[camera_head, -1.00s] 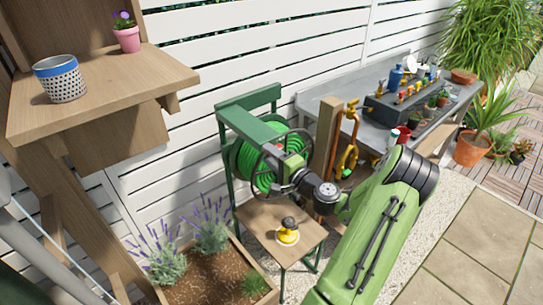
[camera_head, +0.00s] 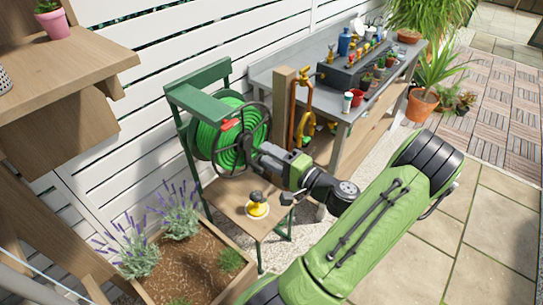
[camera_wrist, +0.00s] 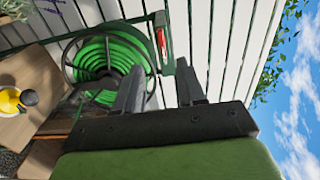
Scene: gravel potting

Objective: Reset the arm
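My arm reaches in from the lower right in the head view. My gripper (camera_head: 262,156) is in front of the green hose reel (camera_head: 207,141), just right of its dark hand wheel. In the wrist view my gripper (camera_wrist: 158,82) has its two dark fingers apart, with nothing between them. The coiled hose reel (camera_wrist: 95,57) is behind and left of the fingers there. I cannot tell whether the fingers touch the wheel.
A yellow object with a dark knob (camera_head: 257,207) sits on the small wooden shelf below the reel. A planter box (camera_head: 222,285) with lavender is at lower left. A grey workbench (camera_head: 262,78) with pots stands behind.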

